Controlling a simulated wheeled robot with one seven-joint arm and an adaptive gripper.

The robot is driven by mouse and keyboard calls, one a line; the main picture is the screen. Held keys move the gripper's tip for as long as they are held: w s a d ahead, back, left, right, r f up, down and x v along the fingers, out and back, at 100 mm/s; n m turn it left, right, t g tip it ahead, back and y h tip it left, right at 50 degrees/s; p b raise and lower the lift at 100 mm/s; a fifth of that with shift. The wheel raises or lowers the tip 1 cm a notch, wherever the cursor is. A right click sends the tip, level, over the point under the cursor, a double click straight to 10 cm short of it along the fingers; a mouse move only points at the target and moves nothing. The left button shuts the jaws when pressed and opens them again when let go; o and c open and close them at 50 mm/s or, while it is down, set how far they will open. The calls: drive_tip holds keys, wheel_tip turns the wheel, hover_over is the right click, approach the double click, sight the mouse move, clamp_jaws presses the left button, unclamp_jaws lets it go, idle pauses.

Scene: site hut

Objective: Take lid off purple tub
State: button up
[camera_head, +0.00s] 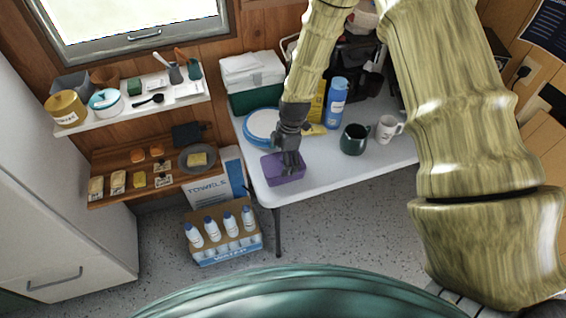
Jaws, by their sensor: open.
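The purple tub (274,172) stands near the front left corner of the white table (330,177). My gripper (290,167) reaches down from above and its fingertips are over the tub, hiding part of its top. The gripper is open. The view is too small to tell whether the fingers touch the tub, and the lid cannot be told clearly from the tub's body.
A blue and white round container (259,127) is right behind the tub. A blue bottle (336,102), a dark green mug (354,140) and a white mug (387,129) stand to the right. A lidded green box (253,84) is at the back. The table's front edge is close.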

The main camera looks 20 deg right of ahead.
drive_tip(key=c, duration=0.8)
